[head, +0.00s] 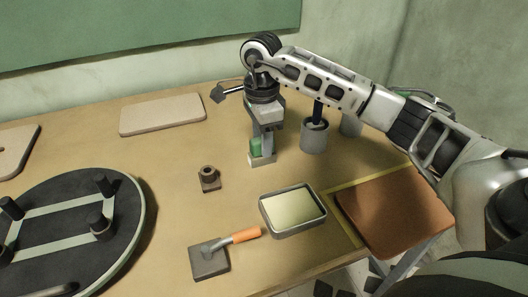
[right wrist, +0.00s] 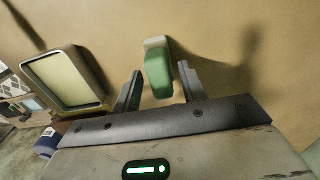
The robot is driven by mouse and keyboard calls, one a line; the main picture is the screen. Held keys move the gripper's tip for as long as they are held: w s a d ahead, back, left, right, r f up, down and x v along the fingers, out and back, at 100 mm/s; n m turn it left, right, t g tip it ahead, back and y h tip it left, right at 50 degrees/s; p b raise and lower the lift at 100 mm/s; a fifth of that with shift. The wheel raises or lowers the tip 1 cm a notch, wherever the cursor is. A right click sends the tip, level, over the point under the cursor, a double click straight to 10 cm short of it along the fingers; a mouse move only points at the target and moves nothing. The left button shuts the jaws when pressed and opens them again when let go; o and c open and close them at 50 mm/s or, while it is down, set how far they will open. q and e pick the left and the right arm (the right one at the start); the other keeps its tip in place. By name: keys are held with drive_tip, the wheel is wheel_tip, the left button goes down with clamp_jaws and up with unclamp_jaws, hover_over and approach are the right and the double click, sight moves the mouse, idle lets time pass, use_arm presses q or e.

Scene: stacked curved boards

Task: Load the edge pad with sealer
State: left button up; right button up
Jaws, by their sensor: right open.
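A small green block with a pale end, which looks like the edge pad (head: 255,146), stands on the table below my right gripper (head: 264,148). In the right wrist view the edge pad (right wrist: 158,72) lies between the fingers of my open right gripper (right wrist: 158,84), with a gap visible on each side. A grey-rimmed tray (head: 292,230) holds a pale yellow layer that looks like the sealer (head: 292,209); the tray (right wrist: 97,88) also shows at the left of the right wrist view. My left gripper is not in view.
A grey square pad (head: 209,262) with an orange handle lies left of the tray. A small brown block (head: 209,179), a grey cup (head: 314,137) and a pale board (head: 163,115) are nearby. A black round stand (head: 130,225) with pegs fills the left. A brown seat (head: 395,212) is at right.

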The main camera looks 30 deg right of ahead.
drive_tip(key=shift+c, duration=0.3)
clamp_jaws()
drive_tip(key=shift+r, duration=0.1)
drive_tip(key=shift+r+p, duration=1.8)
drive_tip(key=shift+r, duration=0.65)
